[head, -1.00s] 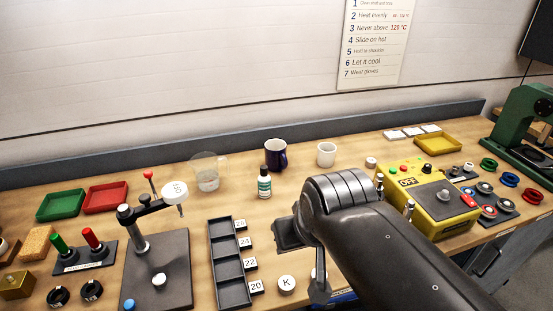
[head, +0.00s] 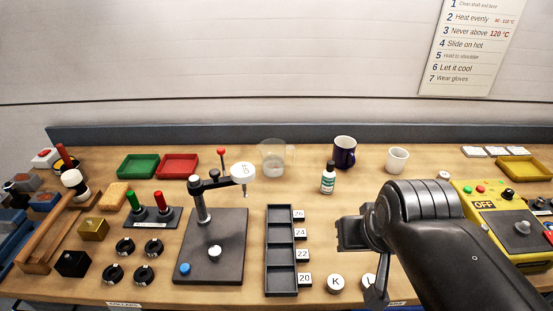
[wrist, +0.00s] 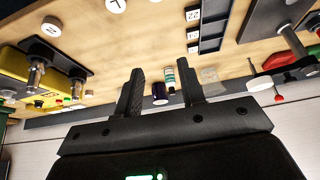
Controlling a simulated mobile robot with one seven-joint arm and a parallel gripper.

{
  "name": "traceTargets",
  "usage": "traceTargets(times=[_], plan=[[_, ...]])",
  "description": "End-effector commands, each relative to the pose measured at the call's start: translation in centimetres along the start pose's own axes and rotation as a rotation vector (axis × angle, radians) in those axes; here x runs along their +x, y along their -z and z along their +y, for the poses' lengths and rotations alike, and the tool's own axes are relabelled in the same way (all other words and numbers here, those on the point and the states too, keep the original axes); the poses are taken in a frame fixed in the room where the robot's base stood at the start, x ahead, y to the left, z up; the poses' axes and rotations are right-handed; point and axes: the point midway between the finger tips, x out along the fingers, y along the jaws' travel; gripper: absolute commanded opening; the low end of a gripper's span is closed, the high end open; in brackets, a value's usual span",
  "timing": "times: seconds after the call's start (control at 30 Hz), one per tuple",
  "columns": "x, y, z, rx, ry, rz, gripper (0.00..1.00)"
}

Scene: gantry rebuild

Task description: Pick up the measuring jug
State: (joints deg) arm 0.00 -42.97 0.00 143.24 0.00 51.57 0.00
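The measuring jug (head: 273,159) is a clear, see-through vessel with what looks like a little clear content. It stands upright at the back of the bench, left of the dark blue mug (head: 344,152). It shows faintly in the wrist view (wrist: 210,76), outside my fingers, beyond the right one. My gripper (head: 360,258) is over the front half of the bench, to the right of the jug and nearer to me. In the wrist view my gripper (wrist: 160,68) has its two fingers apart with nothing held between them.
A small green-labelled bottle (head: 328,178) stands between the jug and my gripper. A white cup (head: 397,160) is right of the mug. A black slotted tray (head: 281,285) and a press stand (head: 211,245) with a raised arm are in front of the jug. A red tray (head: 178,166) lies left.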

Motion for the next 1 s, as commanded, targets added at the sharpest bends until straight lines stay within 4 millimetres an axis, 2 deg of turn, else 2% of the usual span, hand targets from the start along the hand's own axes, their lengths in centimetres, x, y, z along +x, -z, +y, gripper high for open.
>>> traceTargets(times=[0.4, 0.63, 0.83, 0.93, 1.0], plan=[[0.0, 0.0, 0.0, 0.0, 0.0, 0.0, 0.36], [0.0, 0.0, 0.0, 0.0, 0.0, 0.0, 0.2], [0.0, 0.0, 0.0, 0.0, 0.0, 0.0, 0.2], [-0.7, 0.4, 0.0, 0.0, 0.0, 0.003, 0.2], [-1.9, 1.1, 0.0, 0.0, 0.0, 0.005, 0.2]])
